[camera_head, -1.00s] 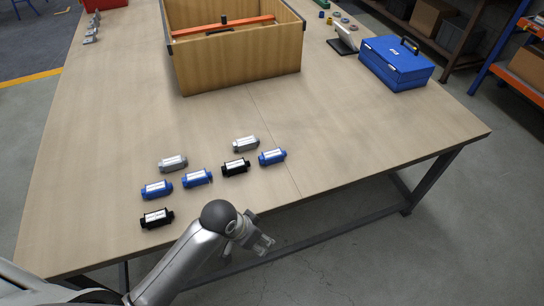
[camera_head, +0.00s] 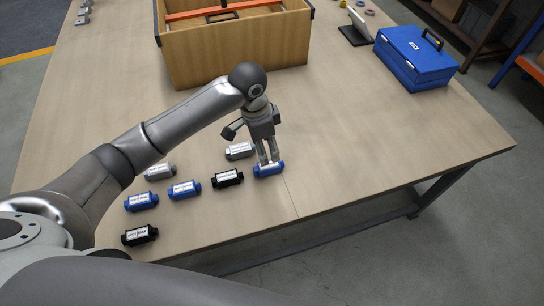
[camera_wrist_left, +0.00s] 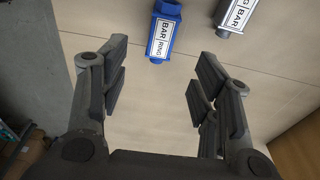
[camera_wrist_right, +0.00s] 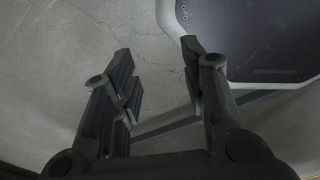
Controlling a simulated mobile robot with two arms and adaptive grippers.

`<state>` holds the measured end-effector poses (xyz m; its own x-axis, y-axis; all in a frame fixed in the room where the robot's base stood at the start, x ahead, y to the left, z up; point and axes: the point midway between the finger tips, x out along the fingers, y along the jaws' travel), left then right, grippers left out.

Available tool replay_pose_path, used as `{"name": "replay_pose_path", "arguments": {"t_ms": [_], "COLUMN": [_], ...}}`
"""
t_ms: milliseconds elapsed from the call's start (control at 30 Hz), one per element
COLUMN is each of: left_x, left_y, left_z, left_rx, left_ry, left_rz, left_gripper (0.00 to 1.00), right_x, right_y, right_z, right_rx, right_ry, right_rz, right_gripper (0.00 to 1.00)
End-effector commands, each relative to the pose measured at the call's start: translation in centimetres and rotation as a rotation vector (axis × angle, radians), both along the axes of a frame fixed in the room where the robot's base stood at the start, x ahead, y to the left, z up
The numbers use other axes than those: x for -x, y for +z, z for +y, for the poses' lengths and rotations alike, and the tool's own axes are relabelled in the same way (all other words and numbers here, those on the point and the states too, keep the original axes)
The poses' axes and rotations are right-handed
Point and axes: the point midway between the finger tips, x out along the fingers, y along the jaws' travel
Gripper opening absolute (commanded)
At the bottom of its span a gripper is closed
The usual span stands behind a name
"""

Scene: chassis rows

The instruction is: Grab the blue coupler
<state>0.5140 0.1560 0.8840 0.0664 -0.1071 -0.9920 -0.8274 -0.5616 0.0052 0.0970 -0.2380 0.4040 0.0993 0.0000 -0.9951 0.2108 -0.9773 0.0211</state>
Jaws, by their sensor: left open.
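Three blue couplers with white labels lie on the table in the head view: a left one (camera_head: 141,201), a middle one (camera_head: 184,190) and a right one (camera_head: 268,170). My left gripper (camera_head: 267,161) is over the right blue coupler, fingers pointing down at it. In the left wrist view this blue coupler (camera_wrist_left: 164,32) lies beyond the fingertips, between their lines. My left gripper is open and empty there. Its label reads BAR RING. My right gripper (camera_wrist_right: 155,52) appears only in its wrist view, open and empty above the floor.
Black couplers (camera_head: 227,179) (camera_head: 139,235) and grey couplers (camera_head: 240,151) (camera_head: 160,171) lie close by. A wooden crate (camera_head: 238,62) stands behind, and a blue toolbox (camera_head: 416,56) is at the back right. The table (camera_head: 390,150) is clear to the right.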

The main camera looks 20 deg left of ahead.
Motion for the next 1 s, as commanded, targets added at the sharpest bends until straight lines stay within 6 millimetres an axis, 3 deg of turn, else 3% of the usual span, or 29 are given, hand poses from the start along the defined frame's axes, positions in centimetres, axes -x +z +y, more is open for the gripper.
{"name": "replay_pose_path", "arguments": {"t_ms": [133, 400, 567, 833, 1000], "left_x": [-0.3, -0.5, -0.6, -0.7, -0.8], "left_y": [-0.8, -4.7, -5.7, -9.5, -10.4], "left_z": [0.3, -0.2, -0.3, -0.7, -0.7], "left_rx": [-0.009, -0.007, -0.009, -0.008, -0.009], "left_ry": [-0.002, -0.002, -0.002, -0.001, -0.002], "left_rz": [0.008, 0.007, 0.007, 0.006, 0.003], "left_gripper": [0.57, 0.57, 0.57, 0.57, 0.57], "right_x": [0.4, 1.9, 1.6, 0.8, 0.8], "right_y": [0.0, 0.1, 0.3, 0.9, 1.0], "right_z": [0.0, 0.2, 0.5, 0.6, 0.6], "right_rx": [-0.001, -0.001, -0.005, -0.008, -0.007], "right_ry": [0.001, 0.003, 0.002, 0.003, 0.003], "right_rz": [0.005, 0.027, 0.024, 0.011, 0.011], "right_gripper": [0.4, 0.4, 0.4, 0.4, 0.4]}}
